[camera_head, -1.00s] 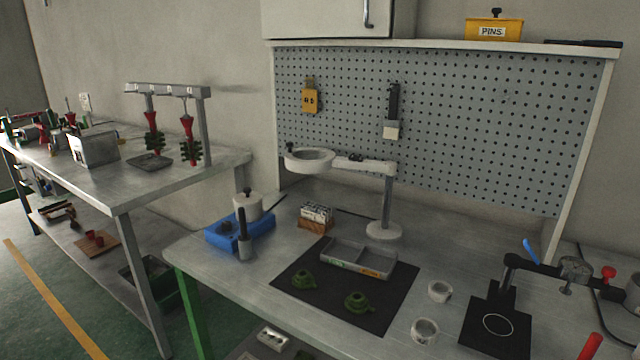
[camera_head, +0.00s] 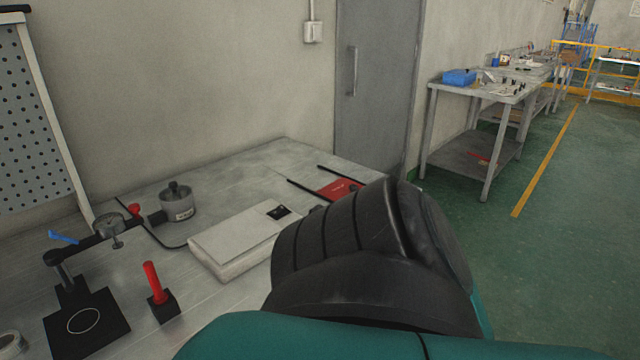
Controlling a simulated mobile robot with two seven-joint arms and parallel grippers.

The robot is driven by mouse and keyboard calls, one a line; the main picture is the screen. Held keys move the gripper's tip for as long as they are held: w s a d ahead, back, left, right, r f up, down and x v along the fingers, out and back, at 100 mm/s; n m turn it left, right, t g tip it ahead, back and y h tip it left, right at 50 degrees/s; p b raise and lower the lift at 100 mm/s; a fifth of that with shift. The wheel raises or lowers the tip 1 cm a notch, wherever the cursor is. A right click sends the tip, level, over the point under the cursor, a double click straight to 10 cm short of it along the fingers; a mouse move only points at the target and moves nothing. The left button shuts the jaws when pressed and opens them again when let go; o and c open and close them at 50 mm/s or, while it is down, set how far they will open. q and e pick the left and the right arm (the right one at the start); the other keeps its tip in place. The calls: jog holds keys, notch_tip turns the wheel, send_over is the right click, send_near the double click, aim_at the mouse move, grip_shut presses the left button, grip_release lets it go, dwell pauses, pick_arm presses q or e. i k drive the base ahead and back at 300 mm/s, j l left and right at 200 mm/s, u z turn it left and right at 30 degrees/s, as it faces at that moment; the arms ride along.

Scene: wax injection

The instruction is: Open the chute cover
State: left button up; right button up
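I cannot make out for certain which thing is the chute cover. A flat red plate (camera_head: 339,188) with dark rails beside it lies at the right end of the near table, partly hidden by my arm. A low pale box (camera_head: 238,242) with a small black fitting on its top lies in front of it; its right end is also behind my arm. My teal and black arm fills the lower middle of the head view. Neither of my grippers shows.
On the near table (camera_head: 262,167) stand a grey pot (camera_head: 177,202), a clamp on a black base (camera_head: 86,325) and a red-handled tool (camera_head: 155,283). A grey door (camera_head: 377,80) is behind. Green floor (camera_head: 566,220) is open at right, near another workbench (camera_head: 470,97).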

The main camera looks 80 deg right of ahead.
aim_at(340, 188)
jog(key=z, duration=2.75)
jog(key=u, duration=0.45)
jog(key=i+l+u, duration=0.1)
jog(key=u, duration=0.25)
jog(key=l+u, duration=0.35)
jog(key=i+l+u, duration=0.1)
jog(key=u, duration=0.25)
jog(key=l+u, duration=0.45)
jog(key=l, duration=1.1)
jog(key=k+l+u, duration=0.15)
jog(key=l, duration=0.5)
jog(key=i, duration=0.05)
